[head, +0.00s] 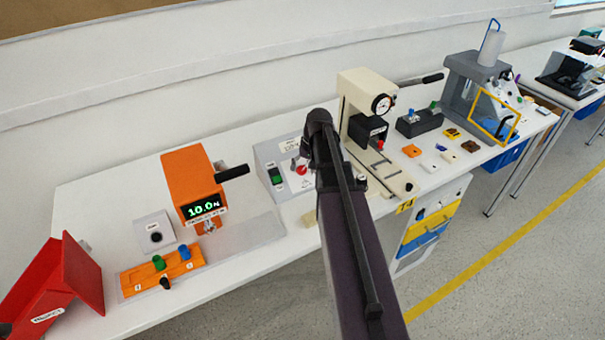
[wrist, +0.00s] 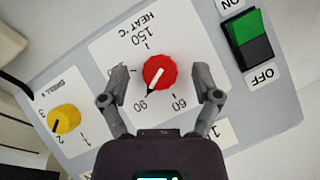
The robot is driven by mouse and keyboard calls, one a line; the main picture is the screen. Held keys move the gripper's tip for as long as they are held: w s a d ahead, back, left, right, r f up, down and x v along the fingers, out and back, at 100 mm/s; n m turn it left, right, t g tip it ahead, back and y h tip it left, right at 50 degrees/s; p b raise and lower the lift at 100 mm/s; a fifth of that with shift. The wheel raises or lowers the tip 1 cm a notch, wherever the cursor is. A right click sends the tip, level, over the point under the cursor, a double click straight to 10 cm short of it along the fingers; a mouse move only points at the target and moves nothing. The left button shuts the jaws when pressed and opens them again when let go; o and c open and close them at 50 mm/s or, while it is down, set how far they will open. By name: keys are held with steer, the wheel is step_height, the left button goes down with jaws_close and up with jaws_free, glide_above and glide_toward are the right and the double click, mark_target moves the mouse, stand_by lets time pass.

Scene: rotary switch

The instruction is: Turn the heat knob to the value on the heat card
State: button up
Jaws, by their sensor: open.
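The red heat knob (wrist: 159,72) sits on the grey control panel (wrist: 275,110). Its white pointer line aims down-left, toward the 90 mark, in the wrist view. The 150 and 60 marks also show, upside down; the left finger covers part of the dial's left side. My gripper (wrist: 160,80) is open, one finger on each side of the knob, with visible gaps between. In the head view the red knob (head: 302,170) shows beside my arm. A small white card (head: 291,145) stands at the panel's back; I cannot read its value.
In the head view, an orange machine (head: 190,185) stands left of the panel and a cream press (head: 360,95) right.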

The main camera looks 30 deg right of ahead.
steer(key=shift+a+f, duration=0.1)
steer(key=shift+f, duration=0.2)
jaws_close()
steer(key=shift+a, duration=0.1)
